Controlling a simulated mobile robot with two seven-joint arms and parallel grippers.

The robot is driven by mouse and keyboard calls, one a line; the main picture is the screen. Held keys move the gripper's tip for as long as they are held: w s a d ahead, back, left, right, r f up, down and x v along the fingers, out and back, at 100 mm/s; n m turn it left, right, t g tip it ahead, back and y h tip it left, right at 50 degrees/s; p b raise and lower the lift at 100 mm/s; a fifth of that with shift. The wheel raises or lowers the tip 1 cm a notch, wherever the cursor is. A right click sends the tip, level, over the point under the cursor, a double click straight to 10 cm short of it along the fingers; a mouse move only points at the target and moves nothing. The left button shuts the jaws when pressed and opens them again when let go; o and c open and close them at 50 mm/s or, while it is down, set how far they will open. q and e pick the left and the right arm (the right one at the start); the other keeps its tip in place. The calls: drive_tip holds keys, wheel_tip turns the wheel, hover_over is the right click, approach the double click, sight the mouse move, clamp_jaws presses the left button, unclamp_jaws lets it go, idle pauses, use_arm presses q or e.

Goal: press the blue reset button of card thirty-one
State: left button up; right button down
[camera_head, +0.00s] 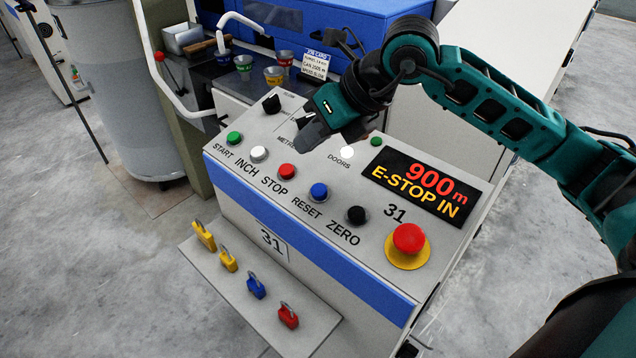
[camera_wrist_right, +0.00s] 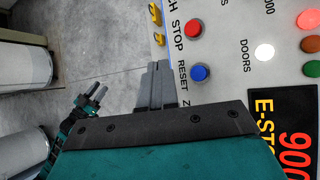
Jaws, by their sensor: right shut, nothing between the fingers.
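The blue reset button (camera_head: 319,191) stands on the sloping panel of card 31 (camera_head: 236,165), above the word RESET, between the red stop button (camera_head: 287,171) and the black zero button (camera_head: 356,215). It also shows in the right wrist view (camera_wrist_right: 200,72). My right gripper (camera_head: 308,136) is shut and empty. It hangs over the upper part of the panel in the head view. In the right wrist view its fingertips (camera_wrist_right: 159,68) appear left of the blue button, apart from it. A teal and black part with two grey prongs, possibly my left gripper (camera_wrist_right: 97,90), shows there too; its state is unclear.
A red mushroom button (camera_head: 408,238) on a yellow base sits at the panel's right end. The display (camera_head: 421,186) reads 900 m, E-STOP IN. Several padlocks (camera_head: 256,286) lie on the front ledge. Small cups (camera_head: 274,75) stand behind the panel.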

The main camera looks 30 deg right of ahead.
use_arm(q)
drive_tip(key=shift+s+f, duration=0.1)
drive_tip(key=shift+s, duration=0.1)
use_arm(e)
drive_tip(key=b, duration=0.6)
hover_over(320, 193)
wheel_tip(320, 193, down, 8)
drive_tip(key=shift+a+r, duration=0.15)
drive_tip(key=shift+r, duration=0.1)
drive_tip(key=shift+f, duration=0.45)
use_arm(q)
drive_tip(key=shift+h, duration=0.3)
drive_tip(key=d+f, duration=0.1)
drive_tip(key=w+d+f, duration=0.1)
drive_tip(key=f, duration=0.1)
drive_tip(key=shift+w+d+b, duration=0.3)
drive_tip(key=shift+b, duration=0.05)
use_arm(e)
drive_tip(key=shift+d, duration=0.2)
use_arm(q)
drive_tip(key=shift+a, duration=0.15)
drive_tip(key=shift+s+f, duration=0.15)
drive_tip(key=shift+s, duration=0.05)
drive_tip(key=shift+w, duration=0.2)
use_arm(e)
drive_tip(key=shift+f, duration=0.1)
